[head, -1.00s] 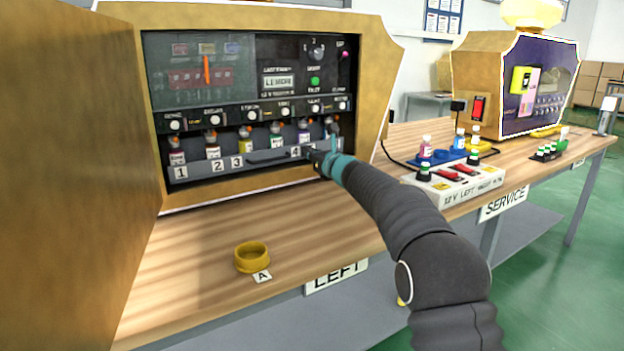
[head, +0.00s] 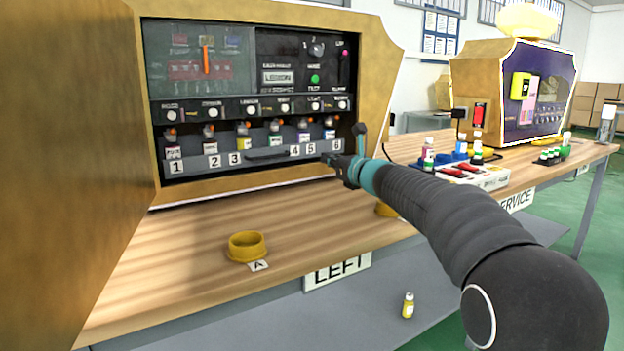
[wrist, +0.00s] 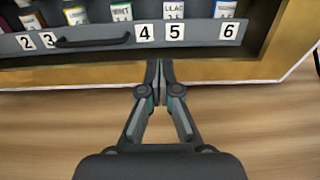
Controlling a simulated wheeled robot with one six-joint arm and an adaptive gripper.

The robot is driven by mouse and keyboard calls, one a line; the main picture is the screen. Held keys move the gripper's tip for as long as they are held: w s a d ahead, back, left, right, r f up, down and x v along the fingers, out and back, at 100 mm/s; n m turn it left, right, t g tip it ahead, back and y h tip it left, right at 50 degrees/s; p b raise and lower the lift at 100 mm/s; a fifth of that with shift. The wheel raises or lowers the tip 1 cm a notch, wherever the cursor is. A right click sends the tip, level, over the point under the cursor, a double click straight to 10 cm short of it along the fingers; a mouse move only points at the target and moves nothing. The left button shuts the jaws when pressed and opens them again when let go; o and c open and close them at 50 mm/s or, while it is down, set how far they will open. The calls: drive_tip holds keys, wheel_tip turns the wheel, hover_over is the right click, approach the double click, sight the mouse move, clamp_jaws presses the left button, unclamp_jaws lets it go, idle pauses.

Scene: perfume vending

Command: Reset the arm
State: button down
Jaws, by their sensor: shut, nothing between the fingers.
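My gripper (head: 328,159) is at the end of my dark ribbed arm, in front of the open machine's lower right edge in the head view. In the wrist view my gripper (wrist: 160,68) is shut with nothing between its fingers. Its tips point at the gold lower frame (wrist: 215,72), below labels 4 and 5 of the numbered bottle drawer (wrist: 100,36). I cannot tell whether the tips touch the frame. Several small bottles stand in the drawer, which also shows in the head view (head: 225,162).
The brown door (head: 80,150) stands open on the left. A yellow ring dish (head: 247,247) sits by label A on the wooden table (head: 190,270). A yellow bottle (head: 408,305) is on the lower shelf. Further right are a switch box (head: 490,178) and a second machine (head: 490,90).

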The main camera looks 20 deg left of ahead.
drive_tip(key=shift+s+d, duration=0.35)
drive_tip(key=shift+d, duration=0.05)
drive_tip(key=shift+r, duration=0.1)
drive_tip(key=s+d+r+m+t+h+p, duration=0.1)
drive_tip(key=s+d+r+m+t+h, duration=0.15)
drive_tip(key=d+m, duration=0.5)
drive_tip(key=s+d+r+m+t+h+p, duration=0.1)
drive_tip(key=d+r+m+t+h+p, duration=0.2)
drive_tip(key=d+m, duration=0.45)
drive_tip(key=s+d+f+m+g+h+p, duration=0.1)
drive_tip(key=s+d+m+h, duration=0.4)
drive_tip(key=d, duration=0.3)
drive_tip(key=s+d+f+m+g+h, duration=0.1)
drive_tip(key=s+d+m+g+h, duration=0.1)
drive_tip(key=s+d+m, duration=0.45)
drive_tip(key=s+d+f+m+g+p, duration=0.1)
drive_tip(key=s+f+m, duration=0.4)
drive_tip(key=s, duration=0.5)
drive_tip(key=s+d+f+m+g+p, duration=0.2)
drive_tip(key=s+d+f+m+g, duration=0.2)
drive_tip(key=s, duration=0.7)
drive_tip(key=s+d+f+m+g+h+p, duration=0.1)
drive_tip(key=s+d+f+m+g+p, duration=0.1)
drive_tip(key=s+f+m, duration=0.6)
drive_tip(key=shift+s+d+m+g, duration=0.6)
drive_tip(key=shift+s+m+g, duration=0.25)
drive_tip(key=shift+s+m, duration=0.3)
